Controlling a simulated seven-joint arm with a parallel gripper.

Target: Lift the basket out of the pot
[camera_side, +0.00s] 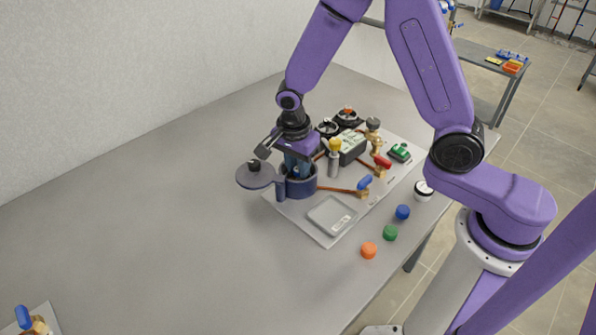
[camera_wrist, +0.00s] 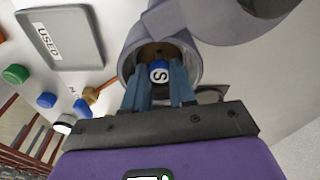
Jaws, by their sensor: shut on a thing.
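The dark blue-grey pot (camera_side: 300,189) stands at the left edge of the light board, with its round lid (camera_side: 254,180) swung out to the left. In the wrist view the pot (camera_wrist: 128,62) is open towards me and brownish inside. My gripper (camera_side: 296,170) points down into the pot mouth. Its blue fingers (camera_wrist: 159,86) are shut on the blue knob of the basket (camera_wrist: 159,72), marked S, within the pot opening. The basket's body is hidden in the pot, and I cannot tell whether it has risen.
A grey tray labelled USED (camera_wrist: 62,40) lies on the board in front of the pot. Pipes, valves and a boxy unit (camera_side: 351,147) crowd the right side. Orange (camera_side: 369,250), green (camera_side: 390,233) and blue (camera_side: 403,212) caps lie near the table edge.

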